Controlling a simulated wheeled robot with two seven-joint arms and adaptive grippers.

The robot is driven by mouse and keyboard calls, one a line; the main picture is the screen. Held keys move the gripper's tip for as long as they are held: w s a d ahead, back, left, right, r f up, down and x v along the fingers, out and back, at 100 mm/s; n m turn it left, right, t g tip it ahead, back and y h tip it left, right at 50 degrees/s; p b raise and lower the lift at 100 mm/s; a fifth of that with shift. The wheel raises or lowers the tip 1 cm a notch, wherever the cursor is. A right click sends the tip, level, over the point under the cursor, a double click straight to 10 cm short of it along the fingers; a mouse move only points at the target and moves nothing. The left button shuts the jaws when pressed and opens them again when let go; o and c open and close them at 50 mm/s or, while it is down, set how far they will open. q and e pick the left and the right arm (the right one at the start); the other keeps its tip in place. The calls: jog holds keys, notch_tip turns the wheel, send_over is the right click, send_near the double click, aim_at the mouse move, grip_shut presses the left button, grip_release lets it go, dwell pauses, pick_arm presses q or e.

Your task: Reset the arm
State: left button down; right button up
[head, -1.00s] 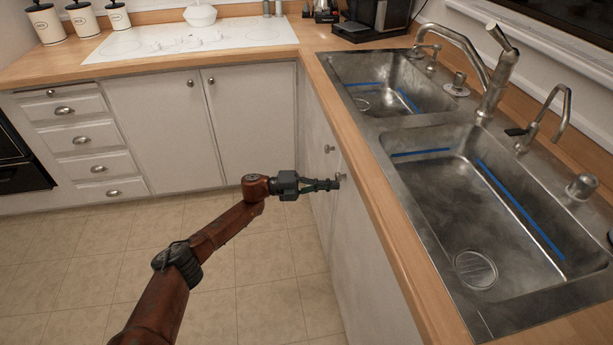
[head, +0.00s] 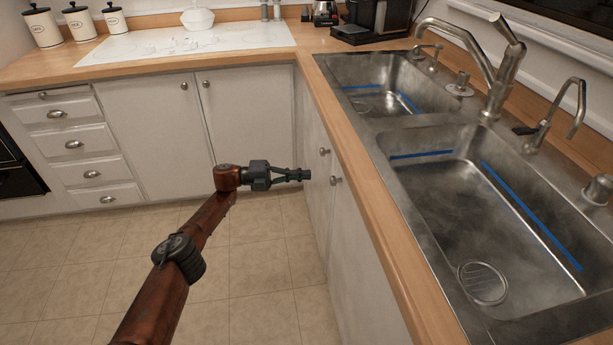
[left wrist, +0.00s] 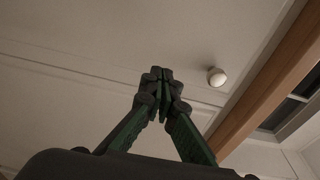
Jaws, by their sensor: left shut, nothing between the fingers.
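My left gripper (head: 305,175) is shut and empty. In the head view it points right, at the end of my reddish-brown arm, beside the white cabinet doors under the sink counter. In the left wrist view its dark fingertips (left wrist: 161,80) meet, with a white cabinet front behind them. A round cabinet knob (left wrist: 217,76) shows just right of the fingertips there, apart from them. My right gripper is in neither view.
The wooden counter edge (head: 352,150) runs along the right above the sink cabinets. A double steel sink (head: 400,125) with taps is set in it. Drawers (head: 75,145) and cabinet doors (head: 160,130) stand at the back. The tiled floor (head: 255,270) is clear.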

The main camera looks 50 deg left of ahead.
pick_arm(q)
jog(key=shift+w+a+b, duration=0.15)
jog(key=shift+a+b, duration=0.25)
jog(key=shift+a, duration=0.2)
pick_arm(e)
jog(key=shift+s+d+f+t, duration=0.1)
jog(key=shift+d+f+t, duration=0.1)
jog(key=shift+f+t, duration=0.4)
pick_arm(q)
jog(key=shift+r, duration=0.1)
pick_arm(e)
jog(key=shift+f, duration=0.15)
